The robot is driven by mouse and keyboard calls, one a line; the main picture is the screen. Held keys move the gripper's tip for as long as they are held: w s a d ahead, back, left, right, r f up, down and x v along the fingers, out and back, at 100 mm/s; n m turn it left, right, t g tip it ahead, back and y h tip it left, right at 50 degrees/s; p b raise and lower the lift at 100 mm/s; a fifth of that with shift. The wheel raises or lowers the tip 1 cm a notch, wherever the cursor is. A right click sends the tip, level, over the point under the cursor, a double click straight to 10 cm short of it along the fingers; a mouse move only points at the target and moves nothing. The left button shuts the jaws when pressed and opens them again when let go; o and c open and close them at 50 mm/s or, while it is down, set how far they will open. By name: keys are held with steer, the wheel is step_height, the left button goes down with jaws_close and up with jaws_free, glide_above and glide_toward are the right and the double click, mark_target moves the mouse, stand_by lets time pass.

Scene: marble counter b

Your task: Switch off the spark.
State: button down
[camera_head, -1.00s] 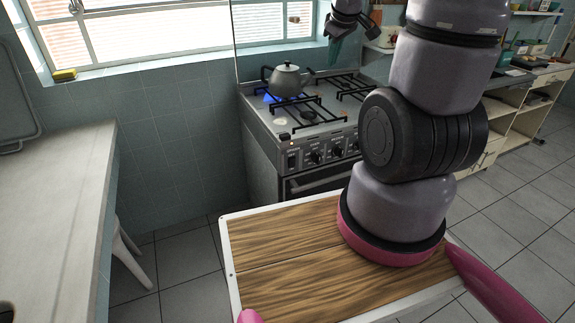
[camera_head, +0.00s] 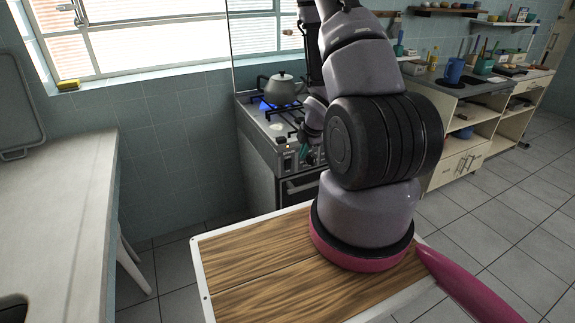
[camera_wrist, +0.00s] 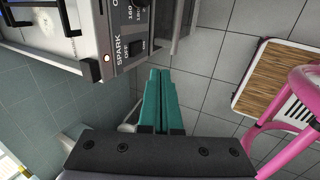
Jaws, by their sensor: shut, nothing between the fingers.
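The spark switch (camera_wrist: 137,47) is a small black switch on the stove's front panel, beside the printed word SPARK in the wrist view. A small light (camera_wrist: 107,57) by it glows. My gripper (camera_wrist: 160,72) has teal fingers held together with nothing between them. Its tips are close to the panel edge, just below and right of the switch in the wrist view, and look apart from it. In the head view my gripper (camera_head: 304,150) is in front of the stove panel, and my arm hides much of the stove (camera_head: 262,150).
A grey kettle (camera_head: 280,90) stands on a burner with a blue flame (camera_head: 264,105) under it. A white counter (camera_head: 60,190) is at the left. Shelving with a blue mug (camera_head: 454,71) is at the right. Open tiled floor lies around my base.

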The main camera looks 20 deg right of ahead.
mark_target(289, 166)
steer(key=shift+a+f, duration=0.1)
steer(key=shift+f, duration=0.05)
steer(key=w+f, duration=0.8)
steer(key=shift+a+f, duration=0.15)
steer(key=shift+f, duration=0.15)
steer(key=shift+w, duration=0.15)
stand_by(0.4)
steer(key=shift+w+r, duration=0.15)
steer(key=shift+w, duration=0.15)
steer(key=shift+r, duration=0.1)
